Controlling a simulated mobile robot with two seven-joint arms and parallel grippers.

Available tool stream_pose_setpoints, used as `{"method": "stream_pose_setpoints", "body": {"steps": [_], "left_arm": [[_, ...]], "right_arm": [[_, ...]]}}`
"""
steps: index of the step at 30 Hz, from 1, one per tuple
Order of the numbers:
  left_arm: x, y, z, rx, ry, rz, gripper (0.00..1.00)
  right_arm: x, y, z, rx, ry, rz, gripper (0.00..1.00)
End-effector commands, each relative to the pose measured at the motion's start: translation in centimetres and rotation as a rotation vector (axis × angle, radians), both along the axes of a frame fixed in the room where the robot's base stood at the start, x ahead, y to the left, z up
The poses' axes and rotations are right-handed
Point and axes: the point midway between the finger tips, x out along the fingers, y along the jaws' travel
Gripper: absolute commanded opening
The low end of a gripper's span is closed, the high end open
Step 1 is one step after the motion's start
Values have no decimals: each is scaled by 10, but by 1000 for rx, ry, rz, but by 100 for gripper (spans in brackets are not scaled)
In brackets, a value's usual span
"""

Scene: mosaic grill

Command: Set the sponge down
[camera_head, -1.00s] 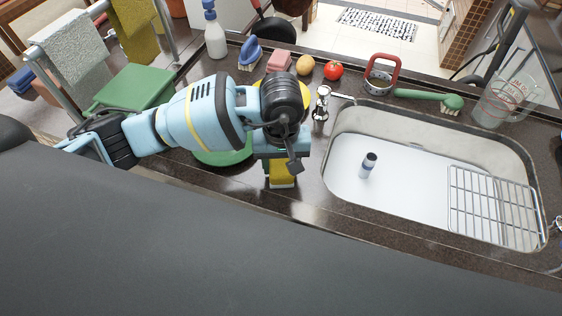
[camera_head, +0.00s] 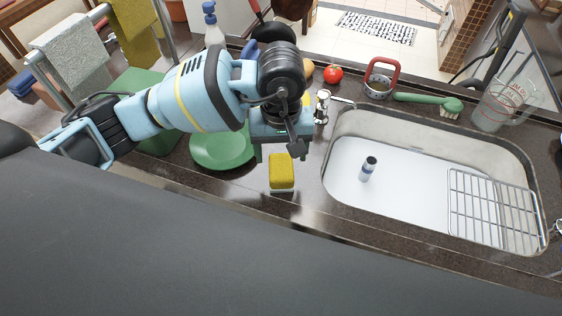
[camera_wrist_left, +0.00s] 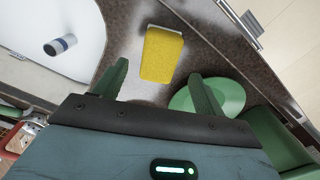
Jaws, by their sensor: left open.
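The yellow sponge (camera_head: 281,171), with a pale layer at its front edge, rests on the dark counter left of the sink, near the counter's front edge. It also shows in the left wrist view (camera_wrist_left: 162,55), beyond the fingertips and apart from them. My left gripper (camera_head: 281,155) is just behind and above the sponge in the head view. In the left wrist view its two green fingers (camera_wrist_left: 157,80) are spread apart with nothing between them. My right gripper is not in view.
A green plate (camera_head: 222,150) lies left of the sponge. The sink (camera_head: 400,200) is to the right, holding a small bottle (camera_head: 368,168) and a wire rack (camera_head: 492,212). A tap (camera_head: 322,106) stands behind. A tomato (camera_head: 333,73) and brush (camera_head: 430,99) are along the back.

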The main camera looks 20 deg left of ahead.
Motion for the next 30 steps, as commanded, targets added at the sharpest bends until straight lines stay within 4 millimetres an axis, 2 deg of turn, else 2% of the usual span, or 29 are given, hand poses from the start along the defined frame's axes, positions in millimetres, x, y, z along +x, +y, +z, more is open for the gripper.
{"method": "stream_pose_setpoints", "body": {"steps": [1,6,12,30], "left_arm": [[1,0,11,0,-4,-2,71],[1,0,40,0,-2,-1,71],[0,0,56,1,0,-1,71],[-1,0,59,1,1,-1,71]], "right_arm": [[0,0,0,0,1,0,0],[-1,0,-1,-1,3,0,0],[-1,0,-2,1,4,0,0],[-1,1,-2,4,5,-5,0]]}}
